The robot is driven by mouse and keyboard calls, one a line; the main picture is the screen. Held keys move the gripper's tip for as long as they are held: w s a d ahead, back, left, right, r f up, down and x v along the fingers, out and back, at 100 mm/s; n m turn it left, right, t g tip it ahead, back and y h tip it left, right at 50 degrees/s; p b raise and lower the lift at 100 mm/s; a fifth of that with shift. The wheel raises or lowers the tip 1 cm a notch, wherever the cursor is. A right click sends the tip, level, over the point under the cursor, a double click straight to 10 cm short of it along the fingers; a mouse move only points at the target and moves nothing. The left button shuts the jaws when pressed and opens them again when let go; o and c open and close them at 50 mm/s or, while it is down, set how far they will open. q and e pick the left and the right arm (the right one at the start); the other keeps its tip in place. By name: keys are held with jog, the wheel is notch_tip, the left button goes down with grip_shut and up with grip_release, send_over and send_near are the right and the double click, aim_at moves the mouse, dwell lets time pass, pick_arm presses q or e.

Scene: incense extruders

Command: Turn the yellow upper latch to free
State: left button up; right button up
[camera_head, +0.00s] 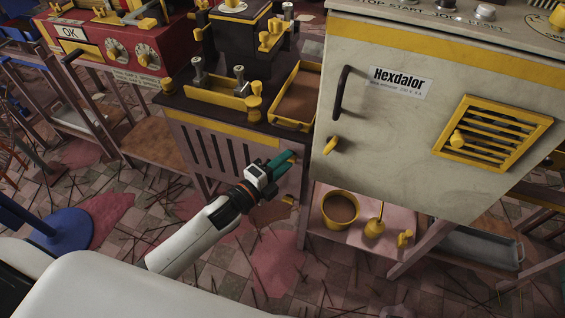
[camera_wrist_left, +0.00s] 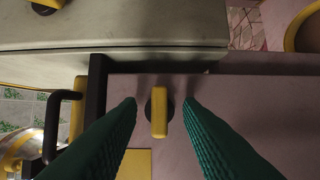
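The yellow upper latch (camera_wrist_left: 159,112) shows in the left wrist view as a short bar on a dark round base, on a dull pink panel. Its long side runs up and down in that picture. My left gripper (camera_wrist_left: 160,103) is open, with one teal finger on each side of the latch and a visible gap to both. In the head view my left gripper (camera_head: 285,159) is at the right front of the slotted machine and mostly hides this latch. A second yellow latch (camera_head: 288,201) sits lower on the same front. My right gripper is not in view.
The grey Hexdalor cabinet (camera_head: 415,130) stands close right of the gripper, with a dark handle (camera_head: 342,92) and a yellow knob (camera_head: 332,146). A yellow-rimmed tray (camera_head: 296,97) is above. A yellow bowl (camera_head: 341,208) stands on the lower shelf. Sticks litter the floor.

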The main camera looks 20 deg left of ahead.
pick_arm(q)
grip_shut()
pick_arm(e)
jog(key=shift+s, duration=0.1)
pick_arm(q)
jog(key=shift+d+f+n+t+y+b, duration=0.15)
jog(key=shift+n+t+y+b, duration=0.5)
jog(key=shift+n, duration=1.8)
jog(key=shift+d+f+n+t+y+b, duration=0.25)
jog(key=shift+n+t, duration=0.85)
jog(key=shift+n, duration=1.4)
jog(key=shift+a+f+n+t+y+b, duration=0.1)
jog(key=shift+n+t+y+b, duration=0.55)
jog(key=shift+n, duration=1.8)
pick_arm(e)
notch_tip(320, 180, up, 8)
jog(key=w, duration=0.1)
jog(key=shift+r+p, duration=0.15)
jog(key=shift+p, duration=0.2)
pick_arm(q)
jog(key=shift+n, duration=0.4)
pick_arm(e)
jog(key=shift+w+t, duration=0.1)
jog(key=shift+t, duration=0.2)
pick_arm(q)
grip_release()
jog(key=shift+t, duration=0.3)
